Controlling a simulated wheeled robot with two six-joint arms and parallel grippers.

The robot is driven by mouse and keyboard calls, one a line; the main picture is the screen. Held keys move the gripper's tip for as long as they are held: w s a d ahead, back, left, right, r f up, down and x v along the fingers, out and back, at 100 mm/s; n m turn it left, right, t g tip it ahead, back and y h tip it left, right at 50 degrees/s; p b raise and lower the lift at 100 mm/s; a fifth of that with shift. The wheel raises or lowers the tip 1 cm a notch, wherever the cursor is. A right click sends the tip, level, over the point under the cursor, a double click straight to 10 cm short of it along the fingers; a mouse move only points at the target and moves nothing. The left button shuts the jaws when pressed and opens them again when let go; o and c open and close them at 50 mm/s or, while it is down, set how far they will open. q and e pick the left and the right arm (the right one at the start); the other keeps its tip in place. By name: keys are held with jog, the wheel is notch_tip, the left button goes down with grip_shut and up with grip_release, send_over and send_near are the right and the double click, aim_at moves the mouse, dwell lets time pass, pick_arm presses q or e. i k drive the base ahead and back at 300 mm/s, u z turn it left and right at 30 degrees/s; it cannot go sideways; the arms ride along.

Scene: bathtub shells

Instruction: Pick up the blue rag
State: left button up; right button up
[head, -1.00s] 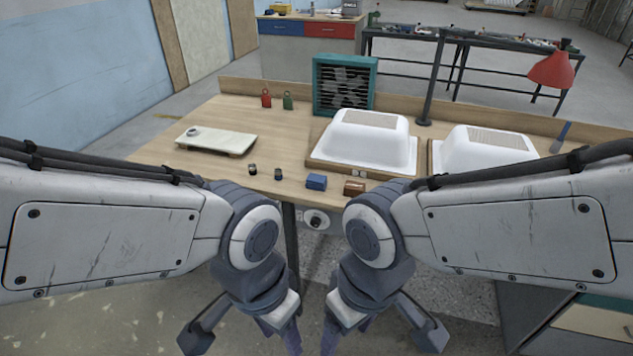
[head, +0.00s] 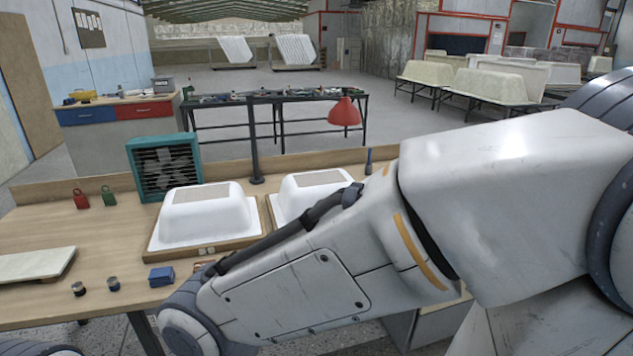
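The blue rag (head: 161,276) looks like a small folded blue block. It lies on the wooden workbench (head: 105,247) near its front edge, left of my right arm's elbow. Nothing holds it. My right arm reaches in from the right and crosses the lower middle of the head view, hiding part of the bench's front. Its gripper is below the picture. Only a sliver of my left arm shows at the bottom left, and its gripper is out of view.
Two small dark cylinders (head: 113,284) stand left of the rag. Two white tub shells (head: 202,215) on wooden boards sit behind it. A pale board (head: 38,264) lies at the left. A teal fan (head: 165,168), red and green padlock-like items (head: 81,198) and a red lamp (head: 344,112) are farther back.

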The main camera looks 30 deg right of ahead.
aim_at(165, 276)
jog(key=z, duration=0.05)
jog(key=i, duration=1.5)
jog(key=u, duration=0.05)
